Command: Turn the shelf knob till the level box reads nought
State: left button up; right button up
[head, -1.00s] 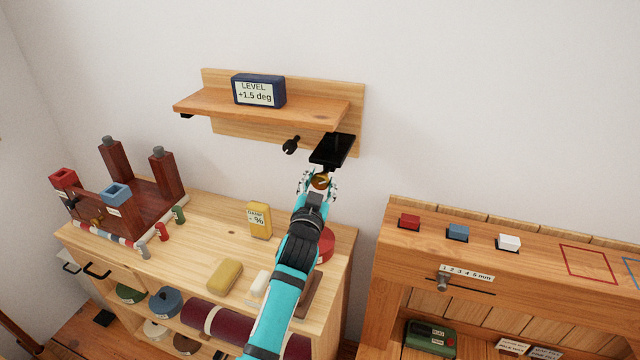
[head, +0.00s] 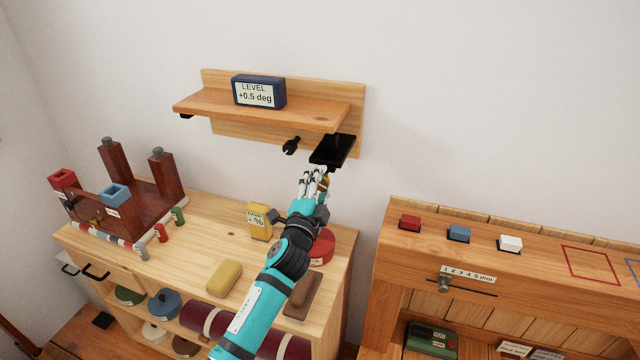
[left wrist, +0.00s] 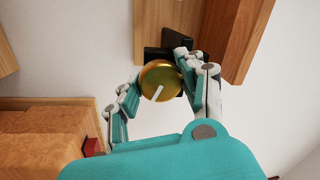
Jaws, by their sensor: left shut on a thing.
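The level box (head: 259,91) is dark blue and stands on the wooden wall shelf (head: 310,116). Its display reads +0.5 deg. The brass shelf knob (left wrist: 159,80) carries a white mark and sits under the black bracket at the shelf's right end. My left gripper (head: 316,178) is shut on the knob from below. In the left wrist view its fingers (left wrist: 157,88) lie on both sides of the knob. In the head view the fingers hide most of the knob. My right gripper is not in view.
A black plate (head: 333,149) and a dark clamp (head: 291,146) are under the shelf. A low wooden cabinet (head: 203,256) with a yellow meter (head: 258,221) and other items stands below. A workbench (head: 470,230) with coloured blocks is at the right.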

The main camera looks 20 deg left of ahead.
pick_arm(q)
jog(key=m, duration=0.3)
jog(key=shift+a+r+h, duration=0.1)
jog(key=shift+r+h, duration=0.05)
jog(key=shift+h, duration=0.25)
jog(key=m+p, duration=0.1)
jog(key=m, duration=0.3)
jog(key=shift+r+h, duration=0.1)
jog(key=shift+h, duration=0.2)
jog(key=m+h+p, duration=0.1)
jog(key=m, duration=0.3)
jog(key=shift+r+m+p, duration=0.1)
jog(key=shift+m+p, duration=0.65)
jog(key=shift+m, duration=1.15)
jog(key=o, duration=0.9)
jog(key=shift+w+h, duration=0.1)
jog(key=shift+h, duration=0.2)
jog(key=shift+c, duration=0.2)
jog(key=o, duration=0.3)
jog(key=shift+f, duration=0.25)
